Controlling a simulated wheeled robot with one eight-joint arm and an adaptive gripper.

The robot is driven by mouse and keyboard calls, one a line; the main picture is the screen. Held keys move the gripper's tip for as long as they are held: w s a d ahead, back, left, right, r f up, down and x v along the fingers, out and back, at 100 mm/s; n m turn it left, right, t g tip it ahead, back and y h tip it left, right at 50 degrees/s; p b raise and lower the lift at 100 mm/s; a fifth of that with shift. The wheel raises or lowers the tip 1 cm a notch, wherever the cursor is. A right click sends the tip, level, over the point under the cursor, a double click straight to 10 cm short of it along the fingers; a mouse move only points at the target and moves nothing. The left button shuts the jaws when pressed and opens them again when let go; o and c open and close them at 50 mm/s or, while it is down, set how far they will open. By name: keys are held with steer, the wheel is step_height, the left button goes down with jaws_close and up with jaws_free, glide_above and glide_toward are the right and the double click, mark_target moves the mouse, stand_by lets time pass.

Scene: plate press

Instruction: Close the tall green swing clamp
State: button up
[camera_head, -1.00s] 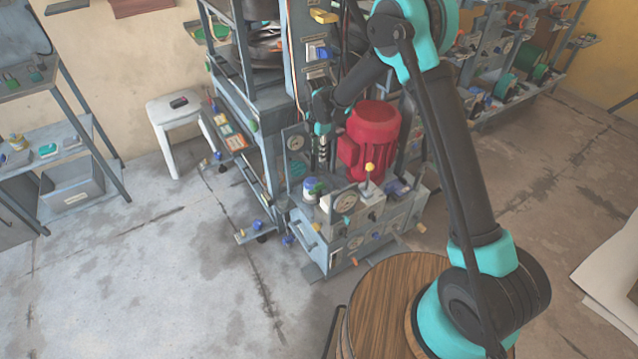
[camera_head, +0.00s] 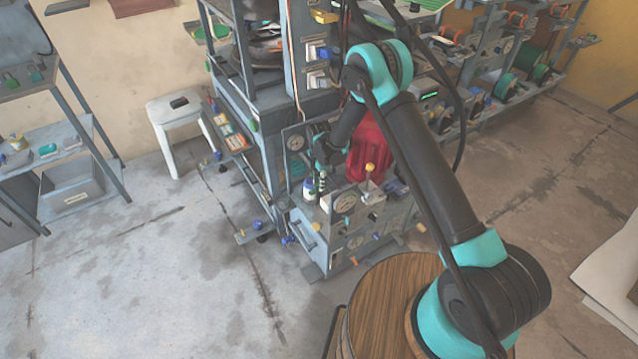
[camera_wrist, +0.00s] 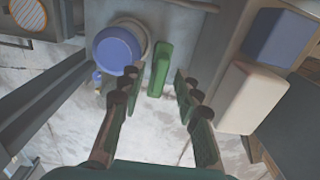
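The tall green swing clamp is the green upright bar (camera_wrist: 159,66) in the upper middle of the wrist view, seen from above. My gripper (camera_wrist: 158,84) is open, with one finger on each side of the line to the bar. The bar's near end reaches toward the gap between the fingertips; I cannot tell whether they touch it. In the head view my gripper (camera_head: 321,186) points down over the left part of the grey machine (camera_head: 340,250). There the clamp is mostly hidden behind my gripper, and its open or closed position cannot be told.
A blue-capped round jar (camera_wrist: 118,48) stands just left of the green bar. A cream block (camera_wrist: 242,97) and a blue block (camera_wrist: 281,36) lie to the right.

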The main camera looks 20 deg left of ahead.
steer(key=shift+f, duration=0.25)
jaws_close()
